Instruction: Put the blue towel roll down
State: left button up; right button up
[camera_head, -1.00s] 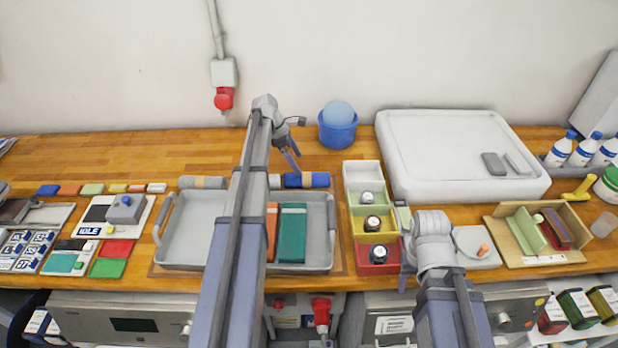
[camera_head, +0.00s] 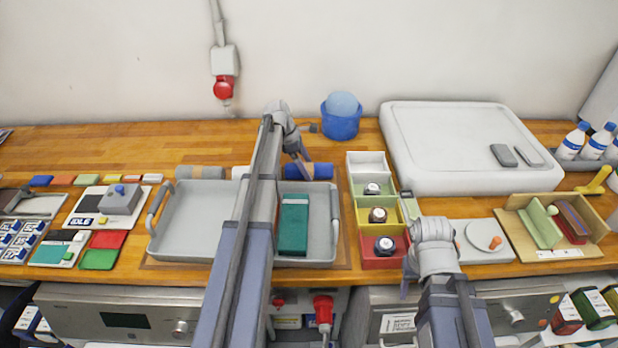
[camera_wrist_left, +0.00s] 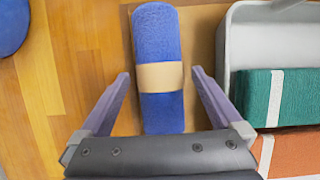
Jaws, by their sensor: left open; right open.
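The blue towel roll (camera_head: 320,171), with a tan band around its middle, lies on the wooden worktop just behind the grey tray (camera_head: 150,235). In the left wrist view the blue roll (camera_wrist_left: 157,40) lies lengthwise between the spread fingers of my left gripper (camera_wrist_left: 160,82), with a gap on both sides. In the head view my left gripper (camera_head: 300,163) is at the roll's left part, and my arm covers some of the tray. My right gripper (camera_head: 404,288) is low by the front edge of the worktop, mostly hidden by its own wrist.
A grey roll (camera_head: 200,172) and a partly hidden white one lie left of the blue roll. A green package (camera_head: 293,225) is in the tray; the wrist view also shows an orange one (camera_wrist_left: 290,150). A blue bucket (camera_head: 340,124) stands behind; coloured bins (camera_head: 367,162) stand right.

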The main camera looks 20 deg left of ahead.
aim_at(307, 165)
pick_arm(q)
jog(key=shift+w+d+f, duration=0.1)
jog(key=shift+f, duration=0.3)
jog(key=shift+r, duration=0.15)
jog(key=shift+c, duration=0.4)
pick_arm(e)
jog(key=shift+f, duration=0.3)
pick_arm(q)
grip_shut()
pick_arm(e)
jog(key=shift+r, duration=0.1)
pick_arm(q)
notch_tip(307, 165, up, 10)
jog(key=p, duration=1)
jog(key=s+a+n, duration=0.2)
jog(key=s+a, duration=0.8)
jog(key=s, duration=0.3)
jog(key=s+a+n+t, duration=0.1)
jog(key=s+a+n, duration=0.1)
jog(key=s+a, duration=0.8)
jog(key=s, duration=0.3)
jog(key=shift+r+t+y+p, duration=0.3)
jog(key=shift+y+p, duration=0.05)
jog(key=shift+y, duration=0.05)
pick_arm(e)
notch_tip(307, 165, up, 10)
jog(key=shift+r, duration=0.25)
